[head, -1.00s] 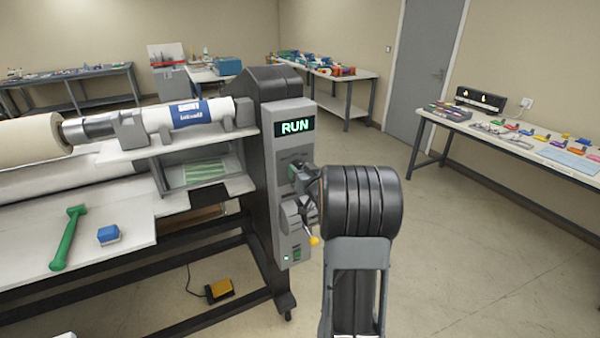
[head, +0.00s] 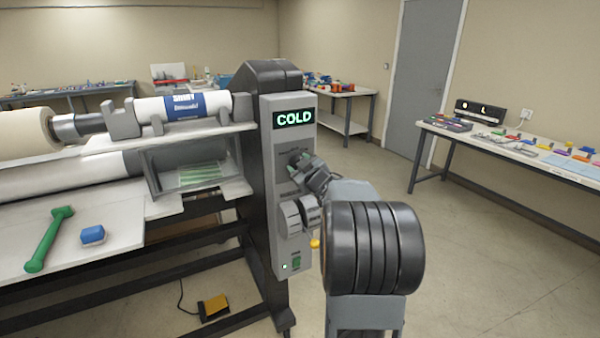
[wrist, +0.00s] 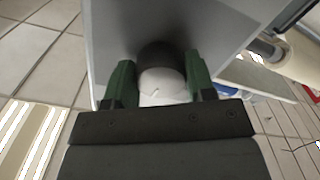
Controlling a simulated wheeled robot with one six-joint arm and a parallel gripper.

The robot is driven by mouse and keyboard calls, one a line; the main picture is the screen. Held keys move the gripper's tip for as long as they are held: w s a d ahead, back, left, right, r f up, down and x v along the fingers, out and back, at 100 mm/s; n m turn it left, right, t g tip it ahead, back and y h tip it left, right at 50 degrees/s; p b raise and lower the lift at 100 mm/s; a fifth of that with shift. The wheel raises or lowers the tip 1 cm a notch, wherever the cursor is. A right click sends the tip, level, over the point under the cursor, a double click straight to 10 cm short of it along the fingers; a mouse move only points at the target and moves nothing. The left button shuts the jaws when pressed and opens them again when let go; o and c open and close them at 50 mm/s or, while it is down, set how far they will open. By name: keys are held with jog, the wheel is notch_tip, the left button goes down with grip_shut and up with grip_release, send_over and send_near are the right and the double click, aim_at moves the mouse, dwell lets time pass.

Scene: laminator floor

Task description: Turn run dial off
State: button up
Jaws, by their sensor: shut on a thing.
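The grey control panel (head: 294,135) stands on the laminator's dark end frame, with a lit display (head: 294,118) reading COLD. My gripper (head: 301,166) is at the upper part of the panel, below the display. In the wrist view my gripper (wrist: 160,84) has its two green fingers on either side of a round dial (wrist: 160,56), dark at its base and pale on its front. It is shut on this dial. In the head view my gripper and wrist hide most of the dial, so its pointer mark cannot be read there.
A green-handled tool (head: 48,240) and a blue block (head: 93,234) lie on the laminator's table. Floor to the right is clear.

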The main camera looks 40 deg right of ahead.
jog(key=shift+n, duration=0.4)
jog(key=o, duration=0.9)
jog(key=shift+o, duration=0.2)
jog(key=s+a+b, duration=0.1)
jog(key=s+a, duration=0.1)
jog(key=s, duration=1.1)
jog(key=shift+s, duration=0.35)
